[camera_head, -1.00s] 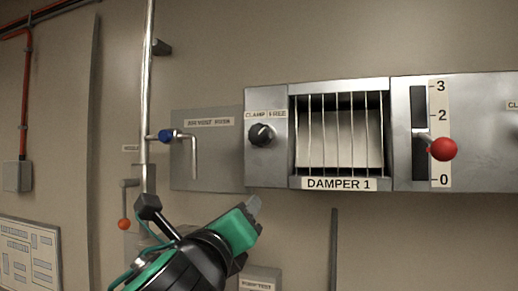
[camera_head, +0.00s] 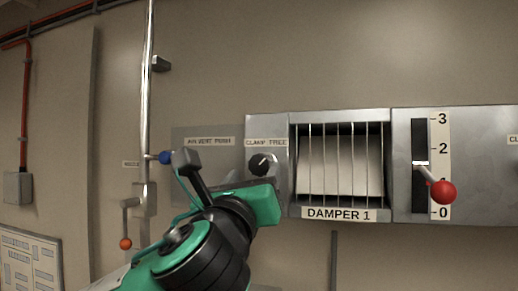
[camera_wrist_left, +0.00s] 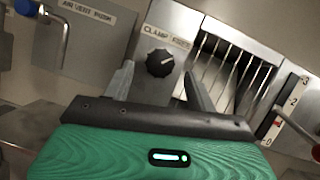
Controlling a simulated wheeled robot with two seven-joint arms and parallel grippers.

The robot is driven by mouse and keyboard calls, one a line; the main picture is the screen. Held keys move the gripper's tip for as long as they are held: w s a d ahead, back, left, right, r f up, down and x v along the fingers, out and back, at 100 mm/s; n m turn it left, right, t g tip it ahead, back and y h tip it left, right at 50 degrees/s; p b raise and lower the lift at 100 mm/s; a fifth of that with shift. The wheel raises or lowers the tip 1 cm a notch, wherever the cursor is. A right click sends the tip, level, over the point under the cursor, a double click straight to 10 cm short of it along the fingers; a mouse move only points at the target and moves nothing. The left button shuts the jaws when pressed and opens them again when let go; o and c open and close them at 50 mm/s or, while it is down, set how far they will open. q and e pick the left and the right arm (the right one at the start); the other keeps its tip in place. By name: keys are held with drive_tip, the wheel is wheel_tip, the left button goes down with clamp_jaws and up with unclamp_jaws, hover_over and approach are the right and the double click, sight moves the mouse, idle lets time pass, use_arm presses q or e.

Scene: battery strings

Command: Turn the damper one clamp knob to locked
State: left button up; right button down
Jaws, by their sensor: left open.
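The damper one clamp knob (camera_head: 262,164) is a small black round knob with a pale pointer line. It is on the grey panel left of the damper grille, under a "CLAMP FREE" label (camera_head: 266,142). In the left wrist view the knob (camera_wrist_left: 160,63) has its pointer toward the upper right, on the FREE side. My left gripper (camera_head: 252,182) is just below the knob in the head view. Its two fingers are apart in the wrist view (camera_wrist_left: 157,84), and the knob shows between and beyond them. Contact is not visible. My right gripper is not in view.
The damper grille (camera_head: 340,130) has thin vertical bars. A red-balled lever (camera_head: 443,192) projects from the scale at right. A blue-handled valve (camera_head: 165,157) and a bent pipe stand left, close to my left wrist. An orange-tipped handle (camera_head: 126,244) hangs lower left.

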sight(259, 166)
use_arm(q)
drive_tip(key=p+x, duration=0.2)
drive_tip(key=x, duration=0.2)
drive_tip(key=shift+r, duration=0.1)
drive_tip(key=shift+w+d+r, duration=0.1)
drive_tip(key=shift+w+d, duration=0.1)
drive_tip(key=shift+w, duration=0.35)
drive_tip(key=shift+c, duration=0.3)
drive_tip(key=c, duration=0.9)
